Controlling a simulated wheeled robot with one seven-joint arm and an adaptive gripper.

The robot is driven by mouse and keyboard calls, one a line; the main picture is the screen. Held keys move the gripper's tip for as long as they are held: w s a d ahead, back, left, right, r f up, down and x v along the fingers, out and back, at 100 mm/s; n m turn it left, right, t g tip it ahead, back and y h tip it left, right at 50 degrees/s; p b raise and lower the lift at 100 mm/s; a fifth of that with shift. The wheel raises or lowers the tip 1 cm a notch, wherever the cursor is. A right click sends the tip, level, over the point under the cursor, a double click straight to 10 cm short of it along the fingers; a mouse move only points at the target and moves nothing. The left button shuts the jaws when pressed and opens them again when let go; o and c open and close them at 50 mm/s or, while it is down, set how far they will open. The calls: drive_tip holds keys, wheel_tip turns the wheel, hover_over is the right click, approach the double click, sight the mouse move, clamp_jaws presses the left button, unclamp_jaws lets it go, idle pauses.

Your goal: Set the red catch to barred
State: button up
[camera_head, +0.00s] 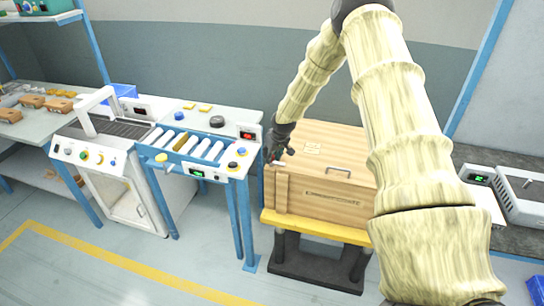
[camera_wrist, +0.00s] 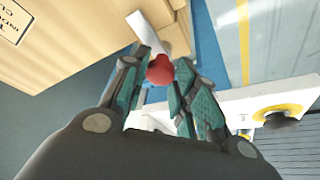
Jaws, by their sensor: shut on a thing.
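The red catch shows in the wrist view as a round red knob (camera_wrist: 160,70) on a pale flat lever (camera_wrist: 147,34), beside the wooden crate (camera_wrist: 75,45). My gripper (camera_wrist: 157,72) is shut on the red knob, one finger on each side. In the head view my gripper (camera_head: 275,152) is at the left end of the wooden crate (camera_head: 345,150), near its top edge. The red knob is hidden there by my fingers. Whether the catch stands at barred cannot be told from these views.
The crate stands on a yellow-topped stand (camera_head: 315,229). A blue-framed roller table (camera_head: 200,165) is close on the left, with a white machine (camera_head: 100,150) beyond it. Grey instruments (camera_head: 520,195) sit on the right bench. Floor in front is clear.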

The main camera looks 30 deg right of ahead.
idle(0.3)
drive_tip(key=o, duration=1)
drive_tip(key=shift+o, duration=0.2)
drive_tip(key=v, duration=1.2)
drive_tip(key=shift+d, duration=0.15)
drive_tip(key=shift+w, duration=0.1)
